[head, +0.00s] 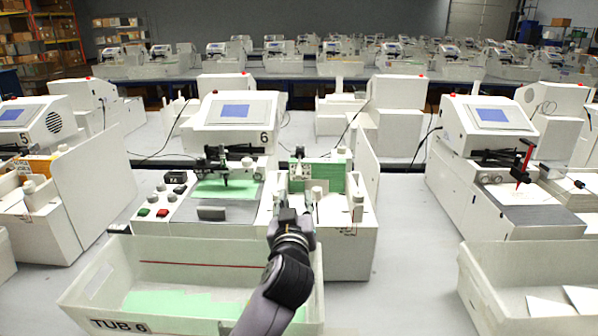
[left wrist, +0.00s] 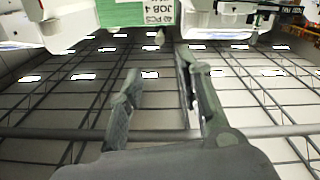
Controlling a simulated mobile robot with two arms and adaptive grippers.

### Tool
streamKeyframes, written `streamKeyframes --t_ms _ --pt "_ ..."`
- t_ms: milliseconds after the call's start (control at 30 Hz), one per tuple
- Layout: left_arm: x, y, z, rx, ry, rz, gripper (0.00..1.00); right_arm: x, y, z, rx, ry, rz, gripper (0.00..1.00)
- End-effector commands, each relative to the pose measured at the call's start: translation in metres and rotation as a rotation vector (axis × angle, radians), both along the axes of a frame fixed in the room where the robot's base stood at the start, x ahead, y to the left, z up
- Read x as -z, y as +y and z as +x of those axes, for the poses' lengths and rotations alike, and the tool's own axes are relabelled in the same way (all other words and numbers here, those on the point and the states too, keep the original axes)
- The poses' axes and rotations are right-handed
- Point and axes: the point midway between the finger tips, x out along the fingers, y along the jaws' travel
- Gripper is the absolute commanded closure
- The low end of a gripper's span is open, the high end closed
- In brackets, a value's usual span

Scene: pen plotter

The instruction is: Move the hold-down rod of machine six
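Machine six (head: 237,125) is the white plotter at the centre, with a blue screen and a "6" on its front. Its pen carriage (head: 224,165) stands over a green sheet. At its right is a white feeder box (head: 347,248) with green cards (head: 325,177) standing in it. My left gripper (head: 296,200) is at the front left of this box. In the left wrist view my gripper (left wrist: 157,68) has its fingers apart with nothing between them, and a green card with a white label (left wrist: 158,12) shows upside down beyond. I cannot clearly make out the hold-down rod. My right gripper is out of view.
Tub 6 (head: 86,292) stands in front of the machine with green sheets in it. Another white tub (head: 480,290) is at the right. Machine five (head: 30,130) and a plotter with a red pen holder (head: 490,125) flank machine six. Bare table (head: 408,225) lies right of the feeder box.

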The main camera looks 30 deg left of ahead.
Motion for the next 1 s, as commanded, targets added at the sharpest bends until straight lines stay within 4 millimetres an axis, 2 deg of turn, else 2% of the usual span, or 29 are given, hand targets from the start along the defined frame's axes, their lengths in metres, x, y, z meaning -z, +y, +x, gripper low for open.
streamKeyframes --t_ms 233,600,800,1000 --pt "-0.003 0.027 0.045 -0.002 0.004 0.004 0.67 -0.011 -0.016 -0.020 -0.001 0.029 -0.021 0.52" --pt "-0.002 0.062 0.103 -0.001 0.003 0.003 0.67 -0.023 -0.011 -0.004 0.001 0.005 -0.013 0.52" --pt "-0.001 0.073 0.122 -0.001 0.003 0.001 0.67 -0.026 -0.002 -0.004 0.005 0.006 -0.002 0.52" --pt "0.000 0.077 0.129 0.000 0.003 0.001 0.67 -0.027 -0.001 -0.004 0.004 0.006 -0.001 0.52"
